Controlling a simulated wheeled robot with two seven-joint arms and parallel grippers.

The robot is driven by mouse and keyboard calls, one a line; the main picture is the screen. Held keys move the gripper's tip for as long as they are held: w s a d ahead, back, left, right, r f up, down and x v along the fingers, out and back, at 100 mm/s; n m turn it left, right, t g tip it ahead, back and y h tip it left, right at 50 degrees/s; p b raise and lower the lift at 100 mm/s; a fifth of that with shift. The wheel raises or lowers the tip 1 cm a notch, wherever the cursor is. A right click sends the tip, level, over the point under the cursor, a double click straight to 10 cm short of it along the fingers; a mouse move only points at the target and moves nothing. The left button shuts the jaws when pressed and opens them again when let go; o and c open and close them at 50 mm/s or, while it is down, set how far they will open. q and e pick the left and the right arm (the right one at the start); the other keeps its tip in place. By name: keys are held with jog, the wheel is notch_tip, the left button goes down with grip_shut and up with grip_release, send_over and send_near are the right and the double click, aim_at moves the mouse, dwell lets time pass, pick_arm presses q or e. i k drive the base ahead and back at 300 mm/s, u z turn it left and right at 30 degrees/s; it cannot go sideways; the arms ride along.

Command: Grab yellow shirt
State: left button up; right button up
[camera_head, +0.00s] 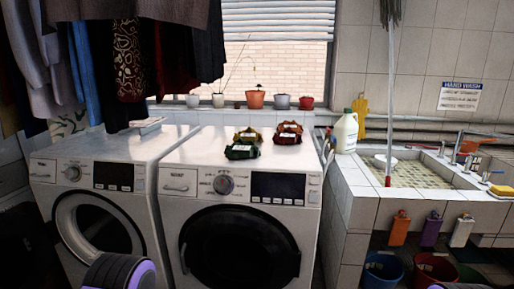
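Three small folded bundles of cloth lie close together on top of the right washing machine. The yellowish one, which looks like the yellow shirt (248,134), is at the back left of the group. A green bundle (241,152) lies just in front of it, and a red-orange bundle (289,131) lies to its right. Each seems to carry a pale label. Neither of my grippers shows. Only part of one of my arms, dark with purple rings, shows at the bottom left, well in front of and below the bundles.
The right washing machine (185,151) has a mostly clear top and a shut door. The left one (125,147) has clothes (130,60) hanging above it. Potted plants (256,99) line the sill. A white jug (346,132) stands by the tiled sink (360,190) at right.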

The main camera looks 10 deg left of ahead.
aim_at(249, 134)
jog(key=u, duration=0.8)
jog(key=i, duration=1.55)
jog(key=z, duration=0.8)
